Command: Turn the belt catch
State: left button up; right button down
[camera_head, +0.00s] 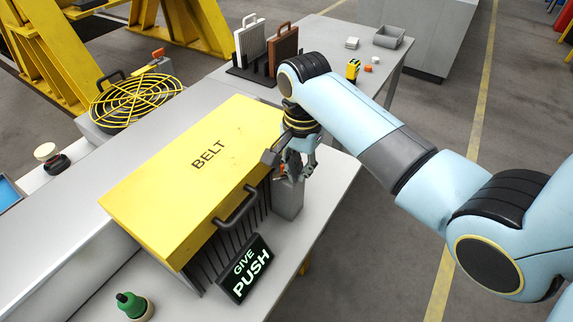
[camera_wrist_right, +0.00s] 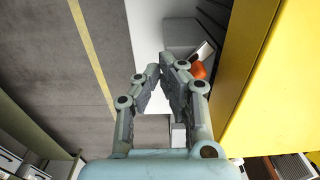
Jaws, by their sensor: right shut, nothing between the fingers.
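The yellow cover marked BELT (camera_head: 175,150) lies closed over the long grey housing, with a dark handle (camera_head: 236,208) on its front side. A grey block (camera_head: 288,198) stands at the cover's right end. A small orange part, likely the belt catch (camera_wrist_right: 198,70), shows beside a pale metal piece in the right wrist view. My right gripper (camera_head: 297,168) is above the grey block, close to the cover's right end. In the right wrist view, its fingers (camera_wrist_right: 160,72) are shut and empty, with the orange part just right of the fingertips. I cannot tell whether they touch. My left gripper is out of view.
A sign reading GIVE PUSH (camera_head: 247,270) stands before the cover. A green knob (camera_head: 131,304) is at the lower left. A yellow round guard (camera_head: 135,100) sits behind the cover. A rack with panels (camera_head: 265,58) stands farther back. Floor right of the bench is clear.

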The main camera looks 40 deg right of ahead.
jog(key=shift+w+d, duration=0.2)
jog(key=shift+d, duration=0.85)
jog(key=shift+w+d, duration=0.45)
jog(key=shift+w+d, duration=0.15)
jog(key=shift+w, duration=0.05)
dwell(0.6)
notch_tip(320, 180, up, 8)
jog(key=s, duration=0.2)
jog(key=shift+d, duration=0.25)
dwell(0.6)
